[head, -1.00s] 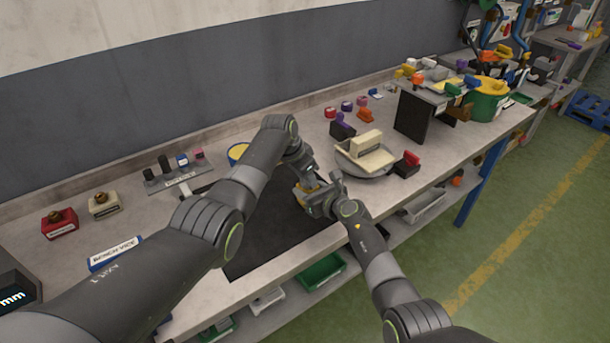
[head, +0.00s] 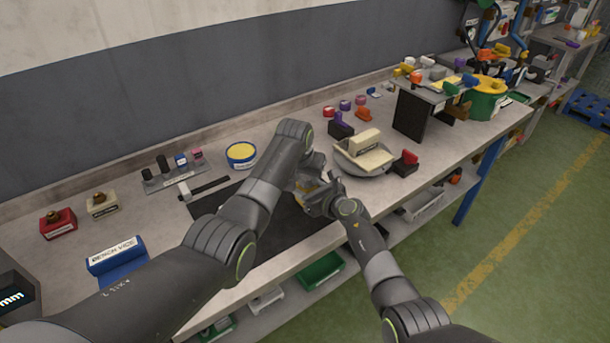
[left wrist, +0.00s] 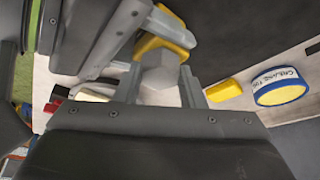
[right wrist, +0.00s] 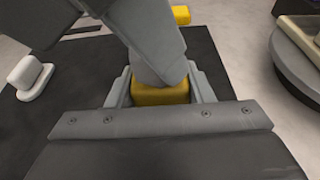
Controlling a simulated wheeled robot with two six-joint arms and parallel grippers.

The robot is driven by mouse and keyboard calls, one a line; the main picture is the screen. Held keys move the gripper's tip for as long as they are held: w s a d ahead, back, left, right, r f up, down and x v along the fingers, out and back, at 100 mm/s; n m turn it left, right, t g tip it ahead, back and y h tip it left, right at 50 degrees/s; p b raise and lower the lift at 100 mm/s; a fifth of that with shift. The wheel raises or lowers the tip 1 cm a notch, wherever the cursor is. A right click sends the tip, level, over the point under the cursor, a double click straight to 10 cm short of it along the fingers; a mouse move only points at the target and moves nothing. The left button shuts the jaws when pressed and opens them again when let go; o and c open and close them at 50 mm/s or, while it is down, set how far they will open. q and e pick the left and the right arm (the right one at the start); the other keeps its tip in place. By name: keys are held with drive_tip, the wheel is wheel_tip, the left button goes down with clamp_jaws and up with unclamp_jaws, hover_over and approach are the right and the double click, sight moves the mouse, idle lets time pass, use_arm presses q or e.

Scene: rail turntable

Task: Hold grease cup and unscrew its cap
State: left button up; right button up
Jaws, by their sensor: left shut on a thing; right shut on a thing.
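The yellow grease cup (right wrist: 160,93) is between the fingers of my right gripper (right wrist: 160,84), which is shut on it. Its yellow body also shows in the left wrist view (left wrist: 155,46). My left gripper (left wrist: 160,78) is shut on a pale grey six-sided part (left wrist: 160,72), which looks like the cap. It lies against the yellow body, and I cannot tell whether a gap separates them. In the head view my left gripper is largely hidden by its own arm. My right gripper (head: 320,198) meets it from the front right, above the dark mat.
A yellow round piece (left wrist: 224,91) and a blue-and-yellow tin (head: 241,154) stand near. A grey dish (head: 363,158) with cream blocks is right of the grippers. A blue bench-vice block (head: 118,262) lies front left. The black mat (head: 275,240) has free room.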

use_arm(q)
drive_tip(key=n+y, duration=0.1)
drive_tip(key=n, duration=0.3)
drive_tip(key=shift+s+d+n+y, duration=0.1)
drive_tip(key=shift+d+n+y, duration=0.25)
drive_tip(key=shift+n+y, duration=0.05)
clamp_jaws()
drive_tip(key=o, duration=1.2)
unclamp_jaws()
drive_tip(key=shift+c, duration=0.2)
drive_tip(key=shift+o, duration=0.5)
drive_tip(key=shift+a, duration=0.1)
drive_tip(key=shift+r, duration=2)
